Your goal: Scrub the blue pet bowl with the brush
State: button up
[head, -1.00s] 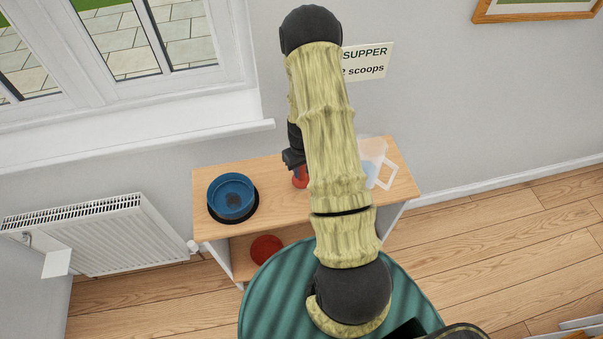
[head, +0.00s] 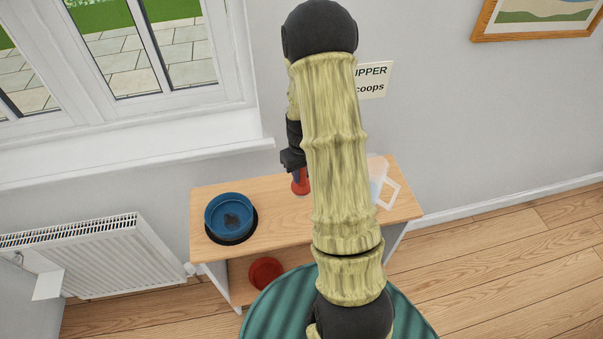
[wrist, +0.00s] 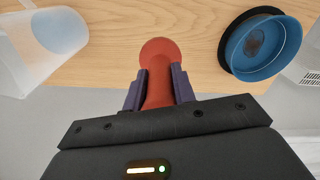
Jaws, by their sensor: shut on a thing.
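The blue pet bowl (head: 229,204) sits on a dark base at the left end of the wooden shelf top, with a dark grimy patch on its inside floor. In the wrist view the bowl (wrist: 272,72) is at upper right. My gripper (wrist: 158,80) is shut on a red thing (wrist: 158,62) with a rounded end, apparently the brush; I see no bristles. In the head view the red thing (head: 301,187) is right of the bowl and apart from it, below my gripper (head: 297,168). My arm hides part of the shelf top.
A clear jug with a white handle (head: 389,192) stands at the right of the shelf top (head: 274,222). A red round thing (head: 265,271) lies on the lower shelf. A green round surface (head: 275,308) is in front. A window sill and wall are behind.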

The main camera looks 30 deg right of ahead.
jog(key=w+a+r+m, duration=0.3)
jog(key=w+a, duration=0.6)
jog(key=a, duration=0.4)
jog(key=shift+a+r, duration=0.3)
jog(key=shift+r, duration=0.1)
jog(key=shift+a, duration=0.1)
